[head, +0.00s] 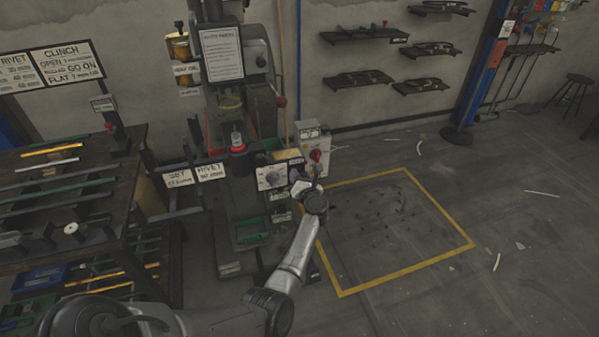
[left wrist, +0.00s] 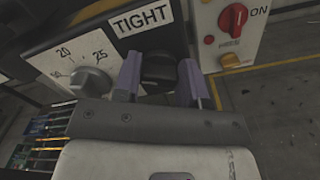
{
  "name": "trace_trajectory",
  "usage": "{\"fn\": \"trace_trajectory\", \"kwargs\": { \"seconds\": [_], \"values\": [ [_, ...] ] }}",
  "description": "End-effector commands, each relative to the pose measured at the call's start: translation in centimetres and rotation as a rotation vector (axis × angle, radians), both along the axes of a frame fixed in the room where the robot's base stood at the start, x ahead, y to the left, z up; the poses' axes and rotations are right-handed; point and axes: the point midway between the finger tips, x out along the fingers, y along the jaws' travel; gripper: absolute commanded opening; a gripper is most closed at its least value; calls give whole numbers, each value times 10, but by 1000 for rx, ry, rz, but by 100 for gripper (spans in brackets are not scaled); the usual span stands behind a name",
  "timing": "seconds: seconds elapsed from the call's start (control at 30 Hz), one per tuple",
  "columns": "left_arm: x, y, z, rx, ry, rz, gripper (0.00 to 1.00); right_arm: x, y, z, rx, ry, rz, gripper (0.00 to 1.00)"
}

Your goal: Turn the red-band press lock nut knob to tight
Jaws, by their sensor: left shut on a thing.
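The red-band press (head: 240,110) stands by the wall, left of centre in the head view, with a red ring near its middle. My left gripper (head: 301,188) is at the front of its control panel (head: 270,177). In the left wrist view, my left gripper's purple fingers (left wrist: 160,80) are shut on a dark lock nut knob (left wrist: 158,66), one on each side. A TIGHT label (left wrist: 141,18) is just above the knob. The knob's far part is in shadow, and I cannot read its turn position. My right gripper is not in view.
A grey dial (left wrist: 91,80) with numbers is left of the knob. A pale switch box (left wrist: 236,30) with a red rotary switch is to the right. A workbench (head: 70,180) with bars stands left in the head view. The yellow-outlined floor area (head: 390,230) is clear.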

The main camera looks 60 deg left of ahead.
Motion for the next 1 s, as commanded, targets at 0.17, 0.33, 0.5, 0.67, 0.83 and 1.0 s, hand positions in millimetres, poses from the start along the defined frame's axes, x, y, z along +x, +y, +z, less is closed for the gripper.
{"fn": "trace_trajectory", "kwargs": {
  "seconds": [0.17,0.33,0.5,0.67,0.83,1.0],
  "values": [
    [1,0,3,37,164,1,15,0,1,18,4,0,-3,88],
    [1,0,3,77,320,0,15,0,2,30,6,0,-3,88],
    [2,0,1,116,477,-1,15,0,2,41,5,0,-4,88],
    [2,-1,0,152,622,-1,15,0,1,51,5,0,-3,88],
    [2,-1,-1,187,761,-1,15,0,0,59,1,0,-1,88],
    [3,-1,-2,217,879,0,15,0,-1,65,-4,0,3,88]
  ]
}}
